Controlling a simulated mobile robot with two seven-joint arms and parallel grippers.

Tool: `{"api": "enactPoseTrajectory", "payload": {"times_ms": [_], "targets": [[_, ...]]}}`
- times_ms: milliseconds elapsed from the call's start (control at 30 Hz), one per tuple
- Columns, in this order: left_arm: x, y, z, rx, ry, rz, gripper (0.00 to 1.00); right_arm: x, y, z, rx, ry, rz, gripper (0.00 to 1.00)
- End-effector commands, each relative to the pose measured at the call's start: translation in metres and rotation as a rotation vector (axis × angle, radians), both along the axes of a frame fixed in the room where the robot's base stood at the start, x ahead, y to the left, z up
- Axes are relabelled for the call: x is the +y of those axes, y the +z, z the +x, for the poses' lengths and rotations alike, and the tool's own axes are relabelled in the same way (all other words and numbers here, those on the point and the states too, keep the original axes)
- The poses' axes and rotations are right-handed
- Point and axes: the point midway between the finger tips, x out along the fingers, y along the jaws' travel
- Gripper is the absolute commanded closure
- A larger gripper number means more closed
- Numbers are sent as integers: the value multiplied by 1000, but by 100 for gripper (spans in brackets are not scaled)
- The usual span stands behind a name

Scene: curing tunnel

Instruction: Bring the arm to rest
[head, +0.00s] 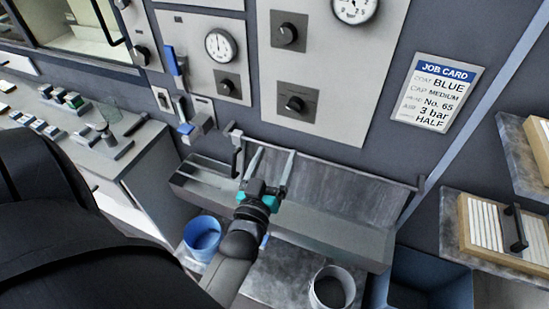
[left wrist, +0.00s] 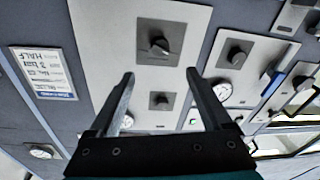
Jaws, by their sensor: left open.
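My left gripper (head: 273,152) is open with nothing between its fingers. In the head view it is above the grey metal trough (head: 330,226) at the foot of the panel wall. The left wrist view also shows the two fingers (left wrist: 159,74) spread apart, pointing towards a light panel with dark knobs (left wrist: 160,38). The fingers look clear of the panel and knobs. My left arm comes in from the lower left. My right gripper is not in view.
A blue cup (head: 203,236) and a grey cup (head: 331,288) stand below the trough. A job card (head: 434,92) hangs on the wall. A bench with switches (head: 75,115) is at left. Shelves with slatted filters (head: 484,222) are at right, beside a blue bin (head: 432,268).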

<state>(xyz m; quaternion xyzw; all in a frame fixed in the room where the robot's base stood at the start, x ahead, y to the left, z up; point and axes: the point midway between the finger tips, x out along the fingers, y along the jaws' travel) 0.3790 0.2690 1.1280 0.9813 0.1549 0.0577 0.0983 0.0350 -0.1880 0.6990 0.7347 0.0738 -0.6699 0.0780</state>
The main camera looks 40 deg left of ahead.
Motion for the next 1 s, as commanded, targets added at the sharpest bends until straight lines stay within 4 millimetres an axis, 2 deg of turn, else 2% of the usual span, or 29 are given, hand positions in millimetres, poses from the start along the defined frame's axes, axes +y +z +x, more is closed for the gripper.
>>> {"api": "enactPoseTrajectory", "payload": {"times_ms": [467,567,667,767,800,867,900,967,1000], "targets": [[0,-1,0,2,-1,0,17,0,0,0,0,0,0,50],[-4,-16,1,29,-13,-4,17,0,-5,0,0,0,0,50],[-16,-59,3,103,-50,-15,17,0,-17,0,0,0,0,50],[-36,-126,0,228,-107,-30,17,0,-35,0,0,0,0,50],[-45,-156,-4,287,-134,-34,17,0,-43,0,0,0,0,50],[-59,-201,-12,377,-173,-40,17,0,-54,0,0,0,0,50],[-68,-230,-20,438,-201,-42,17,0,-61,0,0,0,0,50],[-79,-273,-33,528,-239,-42,17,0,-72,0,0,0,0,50],[-87,-301,-44,590,-264,-42,17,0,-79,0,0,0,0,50]]}}
